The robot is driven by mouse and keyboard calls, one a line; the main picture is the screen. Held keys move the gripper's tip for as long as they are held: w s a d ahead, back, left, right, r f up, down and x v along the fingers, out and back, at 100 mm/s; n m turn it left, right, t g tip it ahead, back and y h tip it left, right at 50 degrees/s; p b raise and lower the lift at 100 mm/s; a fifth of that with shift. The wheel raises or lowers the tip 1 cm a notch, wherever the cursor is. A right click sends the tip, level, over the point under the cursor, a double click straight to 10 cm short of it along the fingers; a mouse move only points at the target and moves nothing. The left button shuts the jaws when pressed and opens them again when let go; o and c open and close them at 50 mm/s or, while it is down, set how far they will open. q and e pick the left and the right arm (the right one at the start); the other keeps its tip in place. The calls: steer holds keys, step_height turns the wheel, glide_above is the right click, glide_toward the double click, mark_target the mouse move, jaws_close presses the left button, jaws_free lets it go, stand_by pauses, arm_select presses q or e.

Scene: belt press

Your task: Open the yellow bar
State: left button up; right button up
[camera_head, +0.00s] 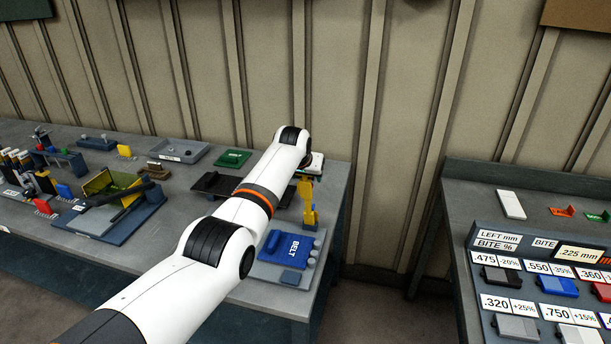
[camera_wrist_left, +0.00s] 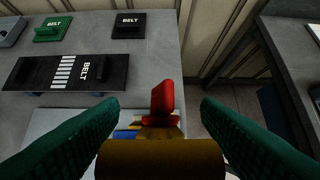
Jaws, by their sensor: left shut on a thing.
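The yellow bar (camera_head: 309,204) stands near the right end of the left table, beside the wall. In the left wrist view it shows as a thick, dark yellow cylinder (camera_wrist_left: 160,160) lying crosswise between my green fingers. A red piece (camera_wrist_left: 162,97) stands up just beyond it, with yellow and blue parts below. My right gripper is not in view.
A gap separates this table from the right table (camera_head: 462,200).

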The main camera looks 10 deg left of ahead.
arm_select(q)
steer(key=shift+w, duration=0.1)
stand_by(0.3)
steer(key=o, duration=1.1)
steer(key=shift+f, duration=0.1)
steer(key=shift+o, duration=1.3)
steer(key=shift+w+f, duration=0.1)
steer(key=shift+w, duration=0.1)
steer(key=shift+v, duration=1)
steer(key=b+v, duration=0.2)
steer(key=v, duration=0.8)
